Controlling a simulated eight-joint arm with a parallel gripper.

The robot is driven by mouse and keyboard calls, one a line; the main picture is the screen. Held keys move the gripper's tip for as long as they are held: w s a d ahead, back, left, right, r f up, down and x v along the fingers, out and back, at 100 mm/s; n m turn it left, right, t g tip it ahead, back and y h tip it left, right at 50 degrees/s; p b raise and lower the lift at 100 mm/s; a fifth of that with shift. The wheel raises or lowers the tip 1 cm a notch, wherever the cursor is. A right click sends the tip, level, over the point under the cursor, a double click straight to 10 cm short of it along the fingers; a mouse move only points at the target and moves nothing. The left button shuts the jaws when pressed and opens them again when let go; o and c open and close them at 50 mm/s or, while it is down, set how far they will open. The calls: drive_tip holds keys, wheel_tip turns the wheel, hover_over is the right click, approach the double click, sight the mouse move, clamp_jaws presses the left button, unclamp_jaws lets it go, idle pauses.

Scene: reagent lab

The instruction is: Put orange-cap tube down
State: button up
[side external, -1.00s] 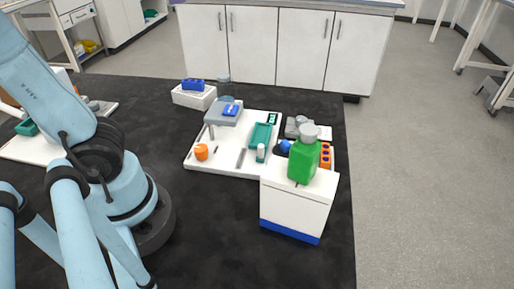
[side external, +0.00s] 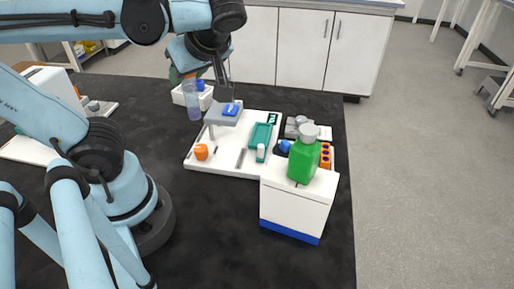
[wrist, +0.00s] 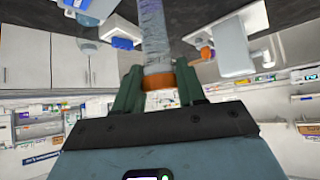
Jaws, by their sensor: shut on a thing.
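The orange-cap tube is clear and slim. In the side external view its body (side external: 194,103) hangs below my gripper (side external: 188,76), in the air in front of the white box and left of the grey device. In the wrist view my gripper (wrist: 160,86) is shut at the orange cap (wrist: 159,81), a green finger on each side. The tube's clear body (wrist: 153,30) runs up out of that picture. The tube looks roughly upright and clear of the tabletop. In the side external view the fingers are partly hidden by the wrist.
A white box (side external: 180,97) with a blue rack stands behind. A green bottle (side external: 303,160) stands on a white box at right. Dark tabletop (side external: 230,225) in front is bare.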

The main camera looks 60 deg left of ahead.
sight(191, 81)
wheel_tip(191, 81, down, 3)
drive_tip(key=shift+r, duration=0.1)
drive_tip(key=shift+s+a+f, duration=0.15)
drive_tip(key=shift+a+f, duration=0.15)
drive_tip(key=s+x, duration=0.2)
drive_tip(key=x, duration=1.3)
drive_tip(key=shift+s, duration=0.2)
drive_tip(key=shift+d+f, duration=0.15)
drive_tip(key=o, duration=1)
